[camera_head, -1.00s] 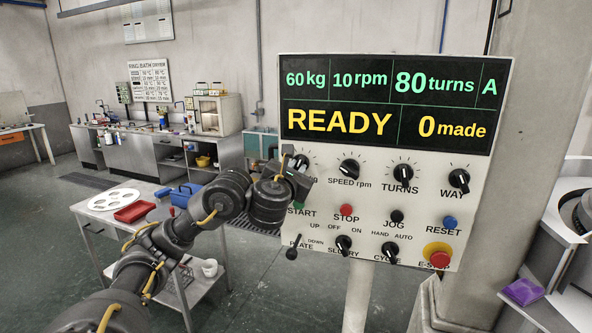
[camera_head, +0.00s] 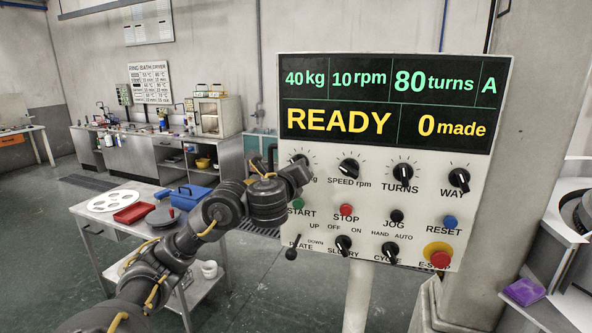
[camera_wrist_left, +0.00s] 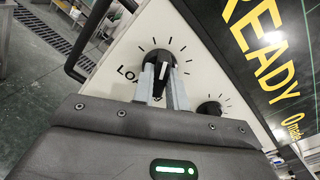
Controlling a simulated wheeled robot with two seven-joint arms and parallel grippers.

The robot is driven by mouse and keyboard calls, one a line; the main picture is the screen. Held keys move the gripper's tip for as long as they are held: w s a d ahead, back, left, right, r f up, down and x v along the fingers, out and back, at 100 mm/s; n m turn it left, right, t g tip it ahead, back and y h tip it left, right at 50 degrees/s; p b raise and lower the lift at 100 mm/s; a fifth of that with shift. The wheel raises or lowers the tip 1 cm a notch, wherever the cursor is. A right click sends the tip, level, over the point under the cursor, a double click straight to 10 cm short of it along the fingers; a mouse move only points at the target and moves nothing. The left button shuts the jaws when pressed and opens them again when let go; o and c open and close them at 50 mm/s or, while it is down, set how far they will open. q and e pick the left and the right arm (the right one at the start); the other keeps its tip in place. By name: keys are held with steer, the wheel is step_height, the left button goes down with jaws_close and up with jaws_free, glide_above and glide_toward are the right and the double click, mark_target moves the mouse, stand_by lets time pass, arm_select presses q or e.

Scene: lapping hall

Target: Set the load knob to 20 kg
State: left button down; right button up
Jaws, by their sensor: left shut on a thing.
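The control panel (camera_head: 330,220) stands upright in front of me. Its display (camera_head: 388,103) reads 40 kg, 10 rpm, 80 turns, A, with READY and 0 made below. The load knob (camera_wrist_left: 157,58) is a black dial with a white pointer line and tick marks around it, beside the partly hidden LOAD label. My left gripper (camera_wrist_left: 156,80) is shut on the load knob, one finger on each side. In the head view my left gripper (camera_head: 301,170) covers most of that knob at the panel's upper left. My right gripper is not in view.
The speed knob (camera_head: 349,169) sits just right of the load knob, then the turns knob (camera_head: 402,172). The green start button (camera_head: 298,204) and the plate lever (camera_head: 292,252) lie below my gripper. A steel trolley (camera_head: 95,210) stands behind my arm.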

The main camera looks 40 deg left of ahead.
arm_select(q)
steer(key=n+b, duration=0.1)
steer(key=n, duration=1)
steer(key=shift+a+r+b, duration=0.1)
steer(key=shift+r+b, duration=0.05)
steer(key=shift+b, duration=0.25)
steer(key=shift+n, duration=0.4)
steer(key=c, duration=1.5)
jaws_free()
steer(key=shift+c, duration=0.2)
steer(key=shift+o, duration=0.7)
